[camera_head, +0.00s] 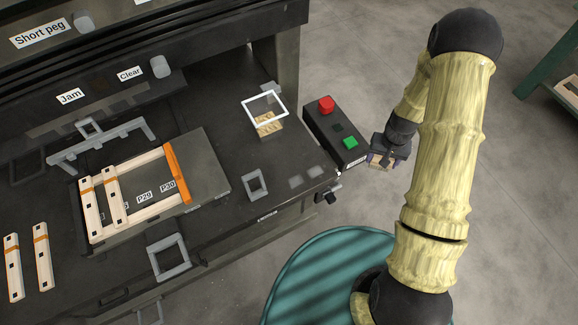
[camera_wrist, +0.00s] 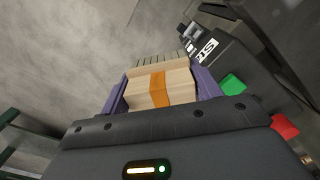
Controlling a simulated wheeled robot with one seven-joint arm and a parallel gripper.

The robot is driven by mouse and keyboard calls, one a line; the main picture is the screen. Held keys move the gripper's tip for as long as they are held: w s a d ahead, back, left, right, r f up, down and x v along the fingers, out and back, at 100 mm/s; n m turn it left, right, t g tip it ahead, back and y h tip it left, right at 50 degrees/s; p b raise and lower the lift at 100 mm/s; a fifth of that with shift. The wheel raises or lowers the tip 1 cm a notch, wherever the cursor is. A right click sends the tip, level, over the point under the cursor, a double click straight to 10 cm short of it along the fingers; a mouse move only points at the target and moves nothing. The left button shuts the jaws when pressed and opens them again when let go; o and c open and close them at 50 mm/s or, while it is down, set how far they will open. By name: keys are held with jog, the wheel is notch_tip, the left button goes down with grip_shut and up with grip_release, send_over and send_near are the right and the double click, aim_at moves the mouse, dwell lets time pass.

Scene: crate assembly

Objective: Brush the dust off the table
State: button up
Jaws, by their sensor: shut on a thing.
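My gripper (camera_head: 388,152) is off the right end of the dark table (camera_head: 225,140), beside the button box and past the table edge. In the wrist view my gripper (camera_wrist: 162,92) is shut on a pale wooden block with an orange band, apparently the brush (camera_wrist: 160,85); a ribbed, bristle-like part shows beyond it. In the head view the brush is mostly hidden by my gripper. Two faint light-grey patches (camera_head: 305,178) lie on the table near its front right corner; I cannot tell if they are dust.
A black button box (camera_head: 336,134) with red and green buttons stands at the table's right edge. A partly built wooden crate frame (camera_head: 140,212) sits on a grey plate at left. Grey brackets (camera_head: 255,184) and a white-framed tan item (camera_head: 267,128) stand on the table.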

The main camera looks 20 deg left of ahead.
jog(key=s+a+r, duration=0.1)
jog(key=s+a, duration=0.3)
jog(key=a, duration=0.4)
jog(key=s+a+r+b, duration=0.1)
jog(key=s+a, duration=0.3)
jog(key=a, duration=0.5)
jog(key=s+a+r+b, duration=0.1)
jog(key=s+a, duration=0.3)
jog(key=a, duration=0.5)
jog(key=shift+s+a+r, duration=0.25)
jog(key=shift+r, duration=0.5)
